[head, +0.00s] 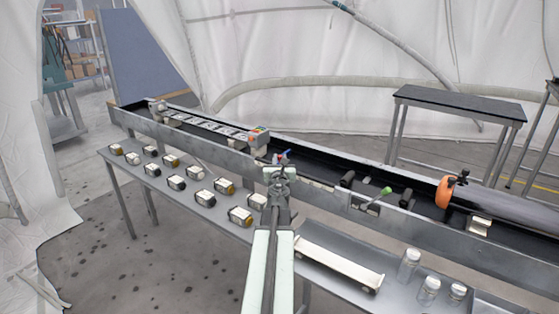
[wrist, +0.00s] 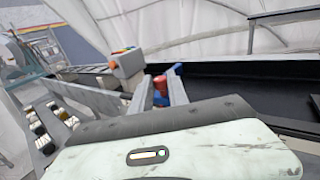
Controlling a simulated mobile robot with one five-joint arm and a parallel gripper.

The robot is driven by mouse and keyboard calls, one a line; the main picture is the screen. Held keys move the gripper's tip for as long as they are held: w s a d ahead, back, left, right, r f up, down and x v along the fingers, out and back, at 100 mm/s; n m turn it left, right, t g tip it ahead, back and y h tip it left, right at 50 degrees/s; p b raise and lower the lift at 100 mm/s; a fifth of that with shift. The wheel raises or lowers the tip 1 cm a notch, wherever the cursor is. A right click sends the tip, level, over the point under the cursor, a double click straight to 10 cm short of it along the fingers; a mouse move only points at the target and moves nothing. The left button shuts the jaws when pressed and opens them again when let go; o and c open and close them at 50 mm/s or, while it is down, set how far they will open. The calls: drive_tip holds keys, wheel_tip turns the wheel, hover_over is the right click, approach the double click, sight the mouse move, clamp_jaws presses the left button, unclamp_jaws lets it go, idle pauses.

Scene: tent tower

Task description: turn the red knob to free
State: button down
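In the wrist view, the red knob (wrist: 159,84) appears between the two grey fingers of my gripper (wrist: 161,82). The fingers stand apart with a gap between them. Another red bit shows past the right fingertip. The knob's lower part is hidden by the fingers and my wrist, and I cannot tell whether a finger touches it.
A grey box with coloured top (head: 258,137) stands left of the knob. A green-tipped lever (head: 386,191) and an orange wheel (head: 446,191) are to the right. Several small jars lie on the lower shelf (head: 130,173); a white tray (head: 338,264) and upright jars (head: 408,266) are front right.

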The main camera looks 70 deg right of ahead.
drive_tip(key=shift+d, duration=0.1)
drive_tip(key=shift+s+t, duration=0.1)
drive_tip(key=shift+t, duration=0.2)
drive_tip(key=shift+s+d+n+t+y, duration=0.1)
drive_tip(key=shift+s+n+t+y, duration=0.05)
drive_tip(key=shift+n+t+y, duration=0.9)
drive_tip(key=shift+s+d+n+t+y, duration=0.15)
drive_tip(key=shift+n+t+y, duration=0.45)
drive_tip(key=shift+n+t, duration=0.5)
drive_tip(key=shift+s+n+t+y, duration=0.15)
drive_tip(key=shift+n+t+y, duration=0.65)
drive_tip(key=shift+t, duration=0.55)
drive_tip(key=shift+y, duration=0.25)
drive_tip(key=c, duration=1.3)
unclamp_jaws()
drive_tip(key=v, duration=0.7)
drive_tip(key=shift+s+a+f, duration=0.1)
drive_tip(key=shift+s+a, duration=0.15)
drive_tip(key=shift+s, duration=0.05)
